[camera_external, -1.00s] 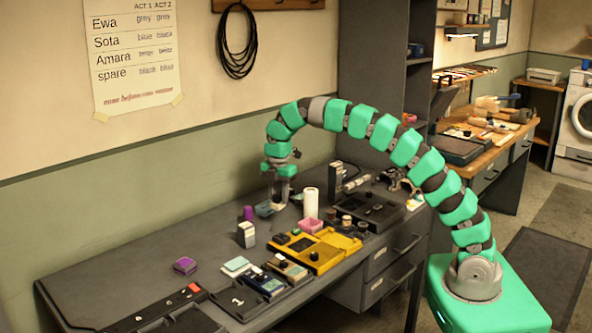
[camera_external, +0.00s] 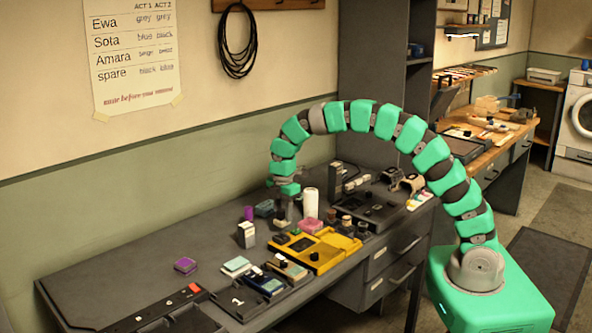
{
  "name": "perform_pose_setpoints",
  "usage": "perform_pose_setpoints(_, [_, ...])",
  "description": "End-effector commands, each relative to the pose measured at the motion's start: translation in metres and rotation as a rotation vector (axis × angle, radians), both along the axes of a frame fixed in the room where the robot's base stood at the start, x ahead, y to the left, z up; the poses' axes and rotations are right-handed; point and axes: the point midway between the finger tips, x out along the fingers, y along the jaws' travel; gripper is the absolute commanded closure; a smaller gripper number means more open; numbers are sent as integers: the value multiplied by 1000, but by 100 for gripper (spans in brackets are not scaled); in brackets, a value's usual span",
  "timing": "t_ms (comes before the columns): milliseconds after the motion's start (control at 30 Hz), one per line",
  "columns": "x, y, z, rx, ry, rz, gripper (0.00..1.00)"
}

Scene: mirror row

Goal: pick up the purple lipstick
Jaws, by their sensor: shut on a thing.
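My gripper (camera_external: 282,219) points down at the table top, left of a white cylinder (camera_external: 310,203). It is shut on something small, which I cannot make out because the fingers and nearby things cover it. A small purple cylinder (camera_external: 249,213) stands upright on the table to the left of the gripper, apart from it; I cannot tell whether it is the purple lipstick. A blue-grey open box (camera_external: 264,209) stands between that cylinder and the gripper.
A white and grey carton (camera_external: 246,235), a pink box (camera_external: 311,226) and a yellow tray (camera_external: 318,256) stand close in front of the gripper. A purple box (camera_external: 185,265) lies farther left. The table (camera_external: 110,268) is clear at its left back.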

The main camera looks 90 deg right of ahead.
Motion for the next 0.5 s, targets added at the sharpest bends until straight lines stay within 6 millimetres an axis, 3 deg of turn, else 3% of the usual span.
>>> perform_pose_setpoints(300, [0, -1, -34, -1, -1, 0, 88])
perform_pose_setpoints(500, [0, -1, -35, -1, -3, 0, 88])
